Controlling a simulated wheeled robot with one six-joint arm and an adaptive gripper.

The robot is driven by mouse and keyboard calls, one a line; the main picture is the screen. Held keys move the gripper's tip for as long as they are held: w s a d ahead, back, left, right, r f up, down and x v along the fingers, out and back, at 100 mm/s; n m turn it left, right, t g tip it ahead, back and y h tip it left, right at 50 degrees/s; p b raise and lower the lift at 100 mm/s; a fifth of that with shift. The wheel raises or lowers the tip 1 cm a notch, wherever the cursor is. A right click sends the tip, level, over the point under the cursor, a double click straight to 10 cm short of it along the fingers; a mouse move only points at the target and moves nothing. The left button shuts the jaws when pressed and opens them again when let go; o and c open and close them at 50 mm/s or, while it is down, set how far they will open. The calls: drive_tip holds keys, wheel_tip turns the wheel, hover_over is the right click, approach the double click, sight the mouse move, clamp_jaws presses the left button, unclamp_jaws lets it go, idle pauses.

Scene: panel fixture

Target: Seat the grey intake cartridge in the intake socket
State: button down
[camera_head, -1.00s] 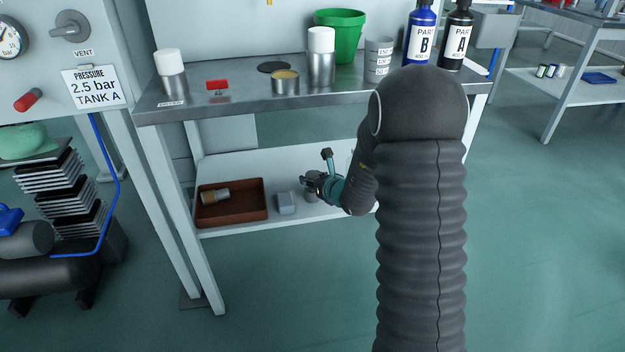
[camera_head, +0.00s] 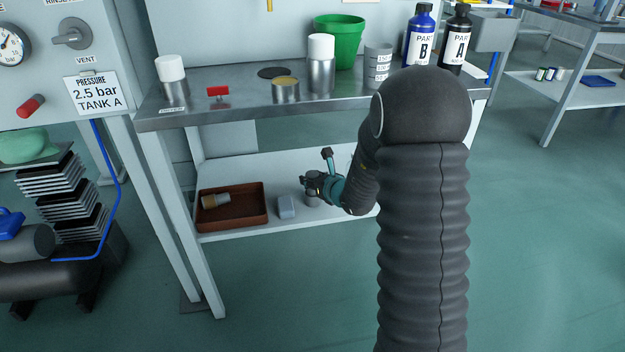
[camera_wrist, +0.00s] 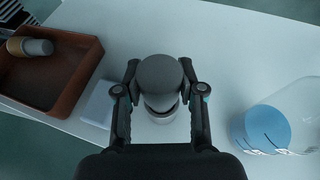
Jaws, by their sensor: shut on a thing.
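The grey intake cartridge (camera_wrist: 160,82) is a rounded grey cylinder standing on the lower shelf, seen from above between the fingers in the wrist view. In the head view a grey cylinder (camera_head: 312,201) shows just below my gripper (camera_head: 310,184), largely covered by it. My gripper (camera_wrist: 160,84) is shut on the cartridge, with one finger on each side. Whether the cartridge's base touches the shelf cannot be told. I cannot make out the intake socket in these views.
A brown tray (camera_head: 230,222) holding a tan and grey cylinder (camera_head: 215,201) lies at the shelf's left. A pale grey block (camera_head: 286,207) sits between tray and gripper. A blue round-topped thing (camera_wrist: 268,125) stands right in the wrist view. The steel tabletop (camera_head: 200,112) overhangs the shelf.

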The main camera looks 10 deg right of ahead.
sight(313, 175)
drive_tip(key=shift+r+p, duration=0.65)
drive_tip(key=shift+r, duration=0.7)
idle(0.5)
drive_tip(key=shift+r+p, duration=1.2)
drive_tip(key=shift+r, duration=1.25)
drive_tip(key=c, duration=1.4)
unclamp_jaws()
clamp_jaws()
drive_tip(key=shift+f, duration=0.15)
